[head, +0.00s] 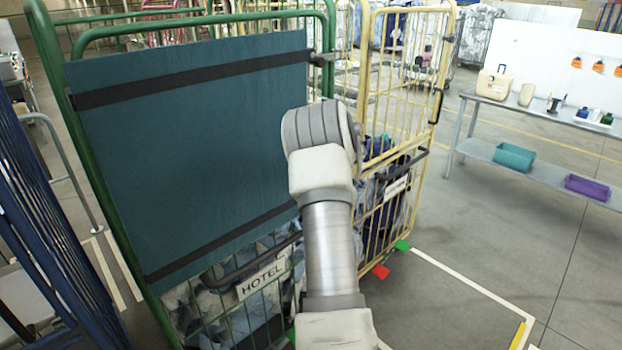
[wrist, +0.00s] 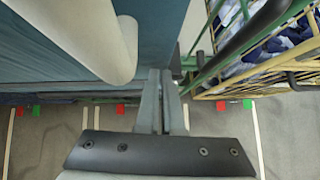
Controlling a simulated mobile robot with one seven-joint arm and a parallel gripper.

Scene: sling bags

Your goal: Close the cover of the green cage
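The green cage (head: 86,45) stands at the left in the head view, with a green tube frame and mesh. Its dark teal cover (head: 200,140) hangs flat over most of the front, with a black strap across the top and another near the bottom. The upper strap reaches the cage's right post. My arm stands in front of the cover's right edge and hides part of it, and my gripper's fingers are hidden there. In the wrist view my gripper (wrist: 160,72) has its fingers together, just below a teal surface (wrist: 158,35). I cannot tell whether they touch it.
A yellow cage (head: 365,80) with bagged laundry stands close to the right of the green one. A blue cage (head: 50,240) is at the left edge. A bench (head: 540,170) with bins is at the right. Floor (head: 500,240) between cage and bench is open.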

